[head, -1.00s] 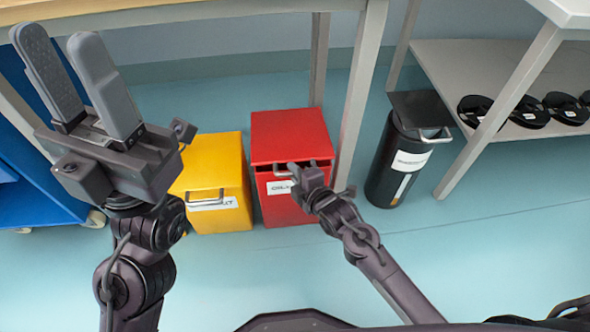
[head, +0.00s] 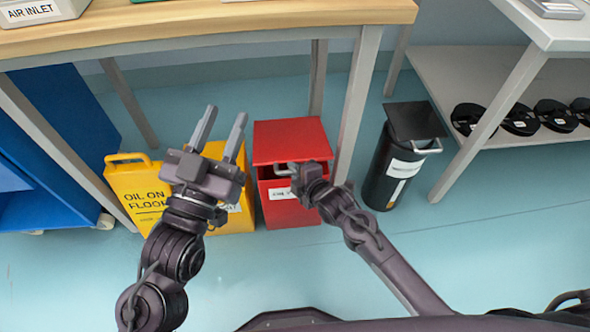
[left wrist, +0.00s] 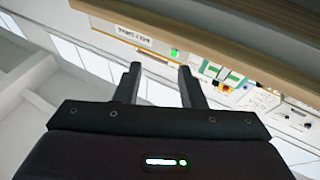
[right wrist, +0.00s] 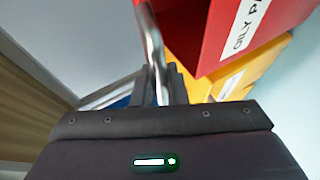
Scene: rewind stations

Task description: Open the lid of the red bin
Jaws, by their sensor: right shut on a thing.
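The red bin (head: 290,212) stands on the floor under the wooden table's right end, with a white label on its front. Its red lid (head: 291,138) is slightly raised at the front, with a dark gap below its edge. My right gripper (head: 293,170) is shut on the lid's metal handle at the bin's front. In the right wrist view the handle (right wrist: 152,45) runs down to the fingers beside the red bin (right wrist: 215,35). My left gripper (head: 225,114) is open and empty, raised to the left of the red bin and partly in front of a yellow bin.
The yellow bin (head: 240,217) stands just left of the red one. A yellow "OIL ON FLOOR" sign (head: 130,180) is further left. A black bin (head: 381,180) stands right, past the table leg (head: 357,100). The floor in front is clear.

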